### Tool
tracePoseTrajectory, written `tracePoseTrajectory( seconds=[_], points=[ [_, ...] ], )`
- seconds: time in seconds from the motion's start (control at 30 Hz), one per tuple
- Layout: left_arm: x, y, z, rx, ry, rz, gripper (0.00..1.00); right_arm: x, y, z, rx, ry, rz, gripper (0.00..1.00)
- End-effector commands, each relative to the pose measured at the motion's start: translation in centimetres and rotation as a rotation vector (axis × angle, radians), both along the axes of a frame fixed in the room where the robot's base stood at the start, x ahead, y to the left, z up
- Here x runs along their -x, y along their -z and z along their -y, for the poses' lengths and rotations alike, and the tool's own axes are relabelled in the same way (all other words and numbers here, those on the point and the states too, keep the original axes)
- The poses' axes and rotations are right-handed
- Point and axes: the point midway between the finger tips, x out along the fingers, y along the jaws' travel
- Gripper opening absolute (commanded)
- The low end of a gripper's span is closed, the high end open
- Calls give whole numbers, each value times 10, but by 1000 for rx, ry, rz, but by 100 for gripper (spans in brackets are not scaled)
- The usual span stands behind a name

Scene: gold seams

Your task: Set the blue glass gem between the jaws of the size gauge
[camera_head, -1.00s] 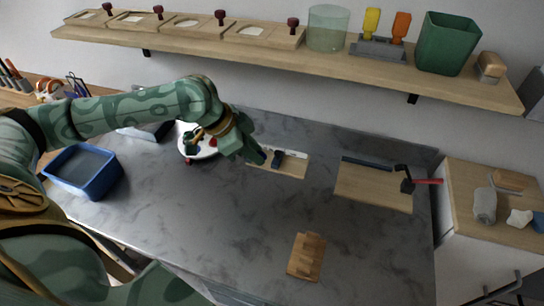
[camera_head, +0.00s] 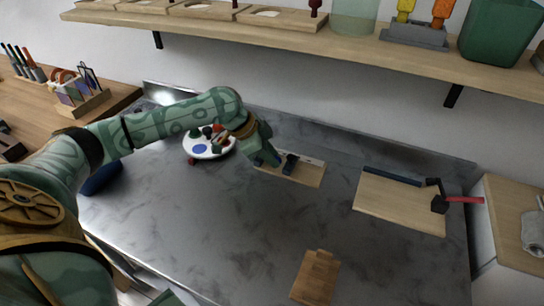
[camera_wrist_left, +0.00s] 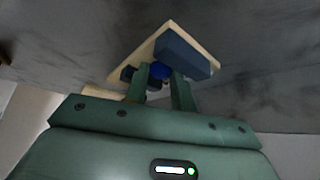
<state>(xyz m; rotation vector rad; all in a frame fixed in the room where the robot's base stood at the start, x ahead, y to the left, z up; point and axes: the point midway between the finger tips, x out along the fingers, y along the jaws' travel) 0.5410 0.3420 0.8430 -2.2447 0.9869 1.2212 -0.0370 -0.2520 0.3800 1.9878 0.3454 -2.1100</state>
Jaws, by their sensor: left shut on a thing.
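The blue glass gem (camera_wrist_left: 161,71) shows between the fingertips of my left gripper (camera_wrist_left: 162,82) in the left wrist view. That gripper is shut on it. The size gauge is a pale wooden board (camera_wrist_left: 169,29) with a dark blue jaw block (camera_wrist_left: 183,55) beside the gem and another dark block (camera_wrist_left: 127,72) on the other side, partly behind a finger. In the head view my left gripper (camera_head: 268,160) is at the left part of the gauge (camera_head: 307,173), and it hides the gem there. Whether the gem touches the board or jaws cannot be told.
A white round plate (camera_head: 219,150) with coloured pieces stands left of the gripper, a small red piece (camera_head: 191,162) beside it. A wooden board (camera_head: 398,206) with a dark bar (camera_head: 392,175) lies right. A wooden block (camera_head: 316,277) lies near the front. The middle grey worktop is clear.

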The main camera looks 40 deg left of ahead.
Motion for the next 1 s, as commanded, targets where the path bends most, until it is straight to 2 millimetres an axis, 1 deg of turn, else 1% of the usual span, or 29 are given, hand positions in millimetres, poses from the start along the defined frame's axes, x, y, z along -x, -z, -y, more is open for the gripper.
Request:
tracePoseTrajectory(
  seconds=[0.2,0.23,0.27,0.5,0.6,0.67,0.73,0.9,1.0],
  points=[
    [0,1,0,0,-1,0,0,-1,-2,2,2,-1,2,36],
    [0,1,0,1,-1,0,28,-1,-2,2,2,-1,2,36],
    [0,1,0,1,-1,0,34,-1,-2,2,2,-1,2,36],
    [0,1,0,1,-1,0,34,0,-2,2,2,0,2,36],
    [0,-2,0,-1,0,1,34,0,-1,2,2,0,1,36],
    [3,-10,-4,-2,-2,2,34,-2,-6,2,2,0,6,36],
    [8,-23,-8,-2,-2,3,34,-5,-12,2,2,0,13,36],
    [23,-60,-25,-2,-2,6,34,-13,-31,1,2,0,32,36],
    [31,-78,-34,-2,-2,6,34,-17,-39,1,1,0,40,36]
  ],
)
